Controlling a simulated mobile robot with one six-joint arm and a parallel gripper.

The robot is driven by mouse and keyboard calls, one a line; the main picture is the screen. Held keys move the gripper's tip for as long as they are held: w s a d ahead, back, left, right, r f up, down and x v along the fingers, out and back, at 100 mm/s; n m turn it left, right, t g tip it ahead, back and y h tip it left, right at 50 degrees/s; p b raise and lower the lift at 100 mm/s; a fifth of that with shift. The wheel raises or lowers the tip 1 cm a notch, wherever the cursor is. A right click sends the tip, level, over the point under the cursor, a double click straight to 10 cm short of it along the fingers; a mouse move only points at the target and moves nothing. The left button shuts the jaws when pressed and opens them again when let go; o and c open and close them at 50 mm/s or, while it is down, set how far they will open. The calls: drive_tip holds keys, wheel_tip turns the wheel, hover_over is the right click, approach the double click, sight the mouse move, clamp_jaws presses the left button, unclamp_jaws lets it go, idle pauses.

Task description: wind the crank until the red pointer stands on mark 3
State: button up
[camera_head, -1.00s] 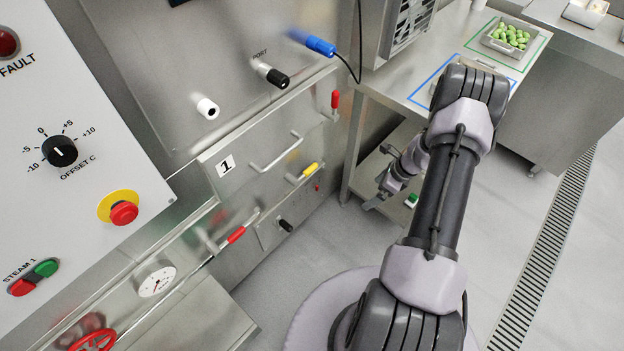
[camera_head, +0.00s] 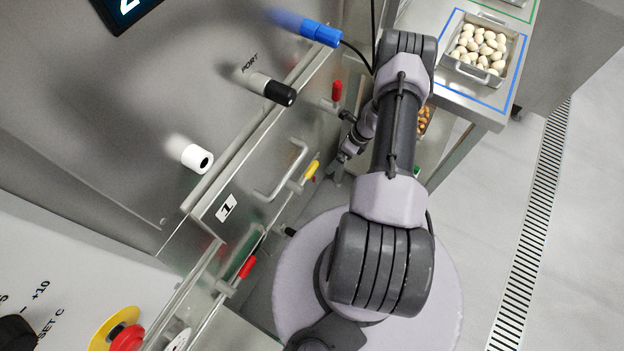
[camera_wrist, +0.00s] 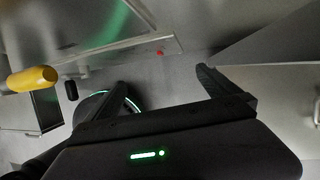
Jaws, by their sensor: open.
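My gripper (camera_wrist: 165,92) is open and empty, its two dark fingers spread apart in the wrist view. In the head view my gripper (camera_head: 340,165) is small, close to the steel cabinet front and partly hidden by my arm. A sliver of a white round dial (camera_head: 178,341) shows at the bottom edge of the head view. Its pointer and marks cannot be read. I cannot make out a crank or the numbered mark 3 in either current view.
The cabinet has a door labelled 1 (camera_head: 226,208), and red-, yellow- and black-tipped handles stick out. The yellow grip (camera_wrist: 32,79) is left of my fingers in the wrist view. A tray of pale round pieces (camera_head: 449,62) stands on the side table. Floor is clear at right.

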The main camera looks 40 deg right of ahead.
drive_tip(key=b+x, duration=0.1)
drive_tip(key=x, duration=0.3)
drive_tip(key=shift+w+a+f+b, duration=0.1)
drive_tip(key=shift+f+b, duration=0.2)
drive_tip(key=p+v, duration=0.5)
drive_tip(key=v, duration=0.5)
